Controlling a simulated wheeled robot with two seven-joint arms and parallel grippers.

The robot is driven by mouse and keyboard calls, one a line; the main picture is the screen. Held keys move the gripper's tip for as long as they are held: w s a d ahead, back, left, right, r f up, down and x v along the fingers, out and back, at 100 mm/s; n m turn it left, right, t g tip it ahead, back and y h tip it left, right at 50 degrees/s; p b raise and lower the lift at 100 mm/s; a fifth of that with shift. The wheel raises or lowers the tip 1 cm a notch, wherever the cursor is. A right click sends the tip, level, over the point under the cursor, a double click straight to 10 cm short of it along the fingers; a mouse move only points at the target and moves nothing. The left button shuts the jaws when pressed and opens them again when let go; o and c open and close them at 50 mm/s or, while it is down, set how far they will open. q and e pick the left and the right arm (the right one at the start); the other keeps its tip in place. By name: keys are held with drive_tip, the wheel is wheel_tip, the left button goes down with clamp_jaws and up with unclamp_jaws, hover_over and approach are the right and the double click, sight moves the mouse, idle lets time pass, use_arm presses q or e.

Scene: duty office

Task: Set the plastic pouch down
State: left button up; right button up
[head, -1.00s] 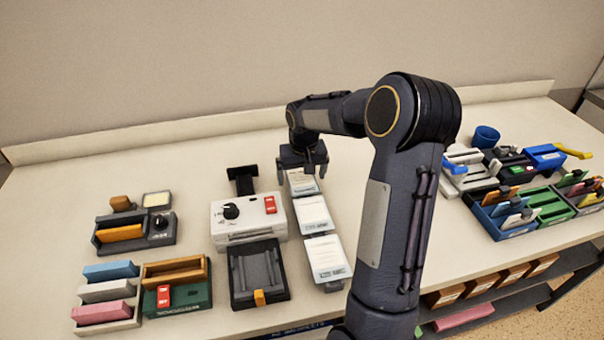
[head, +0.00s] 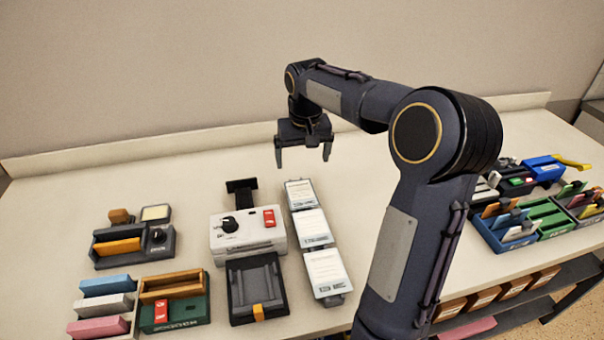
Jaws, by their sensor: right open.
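Several white plastic pouches lie in a column right of the white machine. The far pouch (head: 300,193), the middle pouch (head: 312,227) and the near pouch (head: 326,270) rest on dark holders. I cannot tell which one the task means. My right gripper (head: 303,160) is open and empty, fingers pointing down, raised above and behind the far pouch and apart from it. My left gripper is not in view.
The white machine (head: 248,232) with a knob and red switch stands left of the pouches, a dark tray (head: 256,287) in front of it. Coloured block holders (head: 106,305) stand at left, bins (head: 505,232) at right. The table behind the pouches is clear.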

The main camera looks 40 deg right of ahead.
drive_tip(key=s+a+f+n+t+y, duration=0.3)
drive_tip(key=s+a+t+y, duration=0.1)
drive_tip(key=s+a, duration=1.6)
drive_tip(key=s, duration=0.3)
drive_tip(key=shift+s+f+n+y, duration=0.15)
drive_tip(key=shift+s+n+y, duration=0.05)
drive_tip(key=shift+n+y, duration=0.1)
drive_tip(key=shift+a, duration=0.1)
